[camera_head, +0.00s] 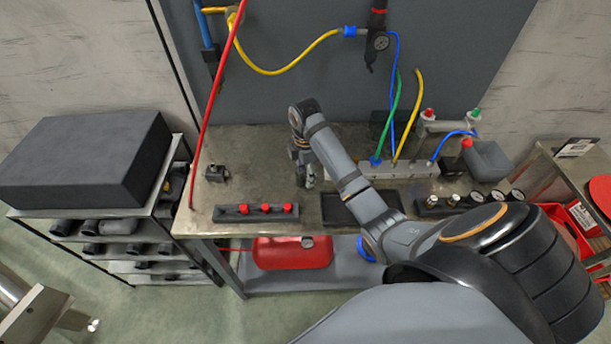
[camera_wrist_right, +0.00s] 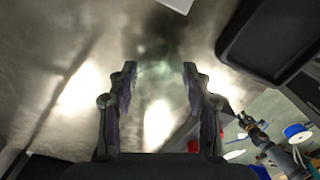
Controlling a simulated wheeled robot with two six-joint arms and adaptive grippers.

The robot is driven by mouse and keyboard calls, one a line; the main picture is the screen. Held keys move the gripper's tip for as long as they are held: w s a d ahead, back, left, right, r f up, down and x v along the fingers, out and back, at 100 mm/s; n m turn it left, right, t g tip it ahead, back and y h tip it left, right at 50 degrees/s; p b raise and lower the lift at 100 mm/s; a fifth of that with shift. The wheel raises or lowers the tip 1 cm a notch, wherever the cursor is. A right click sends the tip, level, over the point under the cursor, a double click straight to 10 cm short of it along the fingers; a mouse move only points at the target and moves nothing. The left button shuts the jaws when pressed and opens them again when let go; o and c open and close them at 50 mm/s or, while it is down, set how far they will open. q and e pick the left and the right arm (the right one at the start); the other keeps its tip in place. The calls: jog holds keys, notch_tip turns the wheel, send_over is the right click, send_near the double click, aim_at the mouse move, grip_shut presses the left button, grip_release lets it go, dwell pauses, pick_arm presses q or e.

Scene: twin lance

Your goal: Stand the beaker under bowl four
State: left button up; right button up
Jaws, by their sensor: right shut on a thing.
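My right gripper (camera_head: 308,180) points down over the workbench, left of the flat black tray (camera_head: 360,209). In the right wrist view its two fingers (camera_wrist_right: 160,88) stand apart, shut on a clear, barely visible thing that I take for the beaker (camera_wrist_right: 158,70). Its outline is too faint to trace, and I cannot tell whether it touches the bench. I cannot pick out any numbered bowl; a row of small round gauges and fittings (camera_head: 470,200) stands at the bench's right front, partly near my right arm.
The workbench (camera_head: 260,160) has bare room at its left and middle. A black strip with red knobs (camera_head: 256,212) lies at the front left. A grey manifold with coloured hoses (camera_head: 400,168) stands at the back right. A red canister (camera_head: 293,253) sits on the shelf below.

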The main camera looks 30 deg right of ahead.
jog(key=o, duration=1)
pick_arm(q)
jog(key=shift+w+r, duration=0.15)
jog(key=shift+w, duration=0.25)
pick_arm(e)
jog(key=shift+o, duration=0.2)
pick_arm(q)
jog(key=shift+s, duration=0.1)
pick_arm(e)
jog(key=shift+r, duration=0.45)
notch_tip(320, 180, up, 3)
jog(key=shift+f+p, duration=0.1)
jog(key=shift+p, duration=0.6)
notch_tip(320, 180, up, 9)
jog(key=p, duration=0.9)
pick_arm(q)
notch_tip(320, 180, up, 10)
pick_arm(e)
jog(key=shift+o, duration=0.4)
jog(key=shift+f, duration=0.2)
